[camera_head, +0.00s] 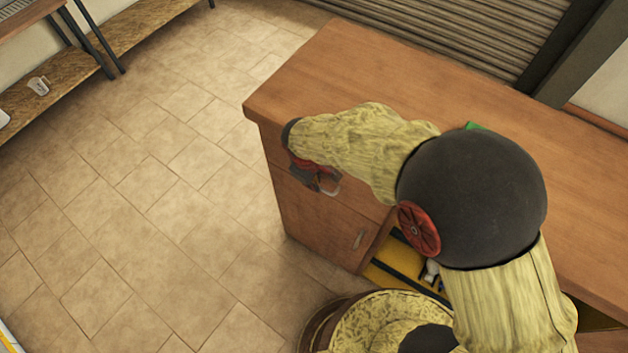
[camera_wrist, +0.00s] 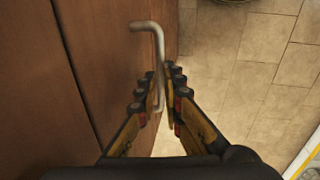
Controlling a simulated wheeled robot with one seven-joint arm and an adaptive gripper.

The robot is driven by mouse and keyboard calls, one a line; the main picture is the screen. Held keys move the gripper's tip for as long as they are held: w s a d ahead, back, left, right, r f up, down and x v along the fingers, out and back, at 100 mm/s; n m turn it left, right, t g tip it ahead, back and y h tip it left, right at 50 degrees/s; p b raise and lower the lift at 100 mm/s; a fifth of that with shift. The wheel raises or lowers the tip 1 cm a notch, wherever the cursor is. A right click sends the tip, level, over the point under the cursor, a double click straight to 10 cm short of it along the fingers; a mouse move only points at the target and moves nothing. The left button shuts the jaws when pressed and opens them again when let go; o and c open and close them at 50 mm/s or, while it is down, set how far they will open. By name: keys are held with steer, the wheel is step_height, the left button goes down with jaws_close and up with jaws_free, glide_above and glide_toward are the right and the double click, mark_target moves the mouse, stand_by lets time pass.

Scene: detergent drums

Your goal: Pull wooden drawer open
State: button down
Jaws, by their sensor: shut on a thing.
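The wooden drawer (camera_head: 345,203) is in the end of the brown wooden counter, in the head view's centre. Its brown front (camera_wrist: 125,60) fills the left of the wrist view. A bent grey metal handle (camera_wrist: 158,45) stands out from that front. My gripper (camera_wrist: 166,82) is shut on the handle, with a finger on each side of its bar. In the head view my gripper (camera_head: 318,180) is close against the counter's face, partly hidden by my arm. I cannot tell from these views whether the drawer stands out from the counter.
The counter top (camera_head: 330,70) spreads under my arm. A second handle (camera_head: 359,240) is lower on the counter front. An open compartment with a yellow interior (camera_head: 390,275) is to its right. Tiled floor (camera_head: 150,210) is clear at the left.

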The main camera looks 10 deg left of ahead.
steer(key=shift+s, duration=0.1)
stand_by(0.5)
steer(key=s+a, duration=0.5)
steer(key=s, duration=0.7)
steer(key=s+a, duration=0.5)
steer(key=s, duration=0.7)
steer(key=shift+s, duration=0.25)
steer(key=shift+a, duration=0.1)
steer(key=c, duration=1.9)
jaws_free()
steer(key=r, duration=0.4)
steer(key=s+r, duration=0.1)
steer(key=r, duration=0.3)
steer(key=s+a+r, duration=0.1)
steer(key=r, duration=0.2)
steer(key=shift+r, duration=0.4)
steer(key=shift+o, duration=0.4)
